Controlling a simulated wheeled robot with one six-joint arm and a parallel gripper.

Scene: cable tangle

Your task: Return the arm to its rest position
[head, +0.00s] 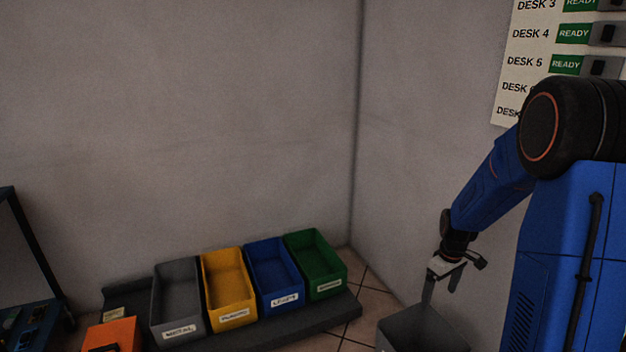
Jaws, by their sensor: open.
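My gripper (442,284) hangs at the end of my blue arm at the lower right. Its fingers point down and are apart, with nothing seen between them. It is above or in front of a dark grey open box (424,328) at the bottom edge; I cannot tell whether the fingertips reach into it. My arm bends down from its dark joint at the right, with the wrist well below the elbow.
A dark low platform (340,318) holds grey (155,300), yellow (207,290), blue (254,275) and green (339,280) bins, which look empty. An orange box (122,332) stands at lower left. A desk status board (535,48) hangs upper right. Walls meet behind the bins.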

